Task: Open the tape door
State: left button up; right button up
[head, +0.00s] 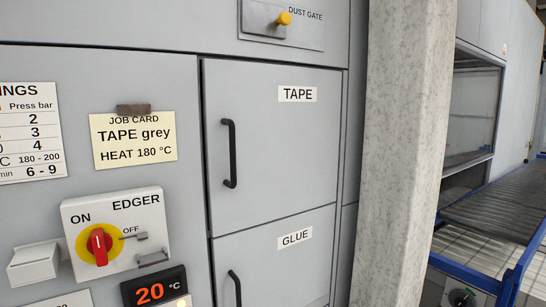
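The tape door (275,150) is a grey cabinet door with a white TAPE label (297,94) near its top right. It looks closed, flush with the panel around it. Its black vertical bar handle (230,153) is on the left side of the door. Neither of my grippers shows in the head view.
Below is the glue door (290,265) with its own black handle (235,288). Left are a job card (133,138), a red EDGER switch (99,246) and a display (152,291) reading 20 °C. A concrete pillar (405,150) stands close on the right, before a roller conveyor (500,215).

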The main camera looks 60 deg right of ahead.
aim_at(272, 131)
jog(key=z, duration=1.15)
jog(key=i, duration=0.45)
jog(key=z, duration=0.4)
